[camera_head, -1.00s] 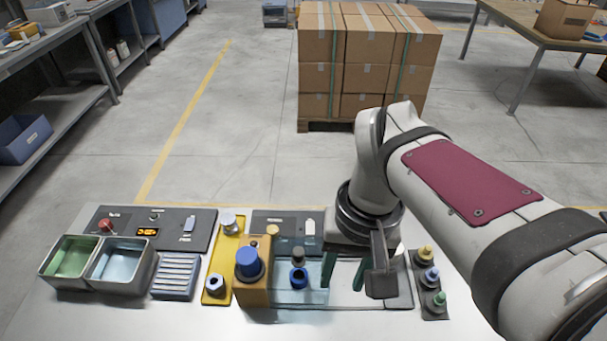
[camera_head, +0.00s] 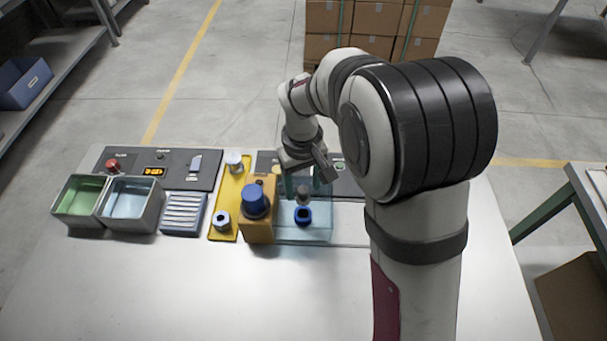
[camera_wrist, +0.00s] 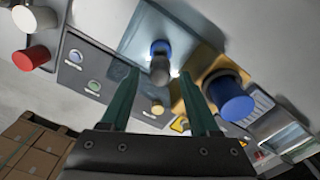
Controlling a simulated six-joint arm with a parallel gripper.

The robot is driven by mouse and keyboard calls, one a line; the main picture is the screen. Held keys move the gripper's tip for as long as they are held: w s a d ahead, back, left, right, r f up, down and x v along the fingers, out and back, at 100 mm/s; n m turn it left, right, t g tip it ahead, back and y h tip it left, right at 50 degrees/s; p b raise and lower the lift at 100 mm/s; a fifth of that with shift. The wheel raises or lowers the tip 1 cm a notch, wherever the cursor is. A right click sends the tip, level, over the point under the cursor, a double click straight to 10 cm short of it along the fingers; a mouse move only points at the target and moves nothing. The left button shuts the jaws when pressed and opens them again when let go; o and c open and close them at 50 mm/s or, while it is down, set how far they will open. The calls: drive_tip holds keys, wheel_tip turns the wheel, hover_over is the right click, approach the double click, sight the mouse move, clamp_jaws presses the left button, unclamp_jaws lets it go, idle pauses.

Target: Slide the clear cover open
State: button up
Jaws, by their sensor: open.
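The clear cover (camera_head: 318,228) is a pale, see-through box or panel on the workbench, right of an orange block. A blue ring-shaped part (camera_head: 303,215) with a grey knob shows through or beside it. In the wrist view the clear cover (camera_wrist: 140,32) lies beyond my fingers, around the blue part (camera_wrist: 160,47) and dark knob. My gripper (camera_head: 303,186) is at the cover's far side, above it, with green fingers apart. In the wrist view my gripper (camera_wrist: 158,75) is open, with nothing clearly held. Whether a finger touches the cover cannot be told.
The orange block (camera_head: 259,226) with a blue cap stands directly left of the cover. A yellow tray (camera_head: 224,200), ribbed block (camera_head: 183,214) and two metal bins (camera_head: 130,205) sit further left. A grey control panel (camera_head: 200,168) lies behind. The front of the bench is clear.

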drive_tip(key=shift+f, duration=0.25)
drive_tip(key=shift+c, duration=0.4)
clamp_jaws()
idle(0.9)
drive_tip(key=shift+d, duration=0.1)
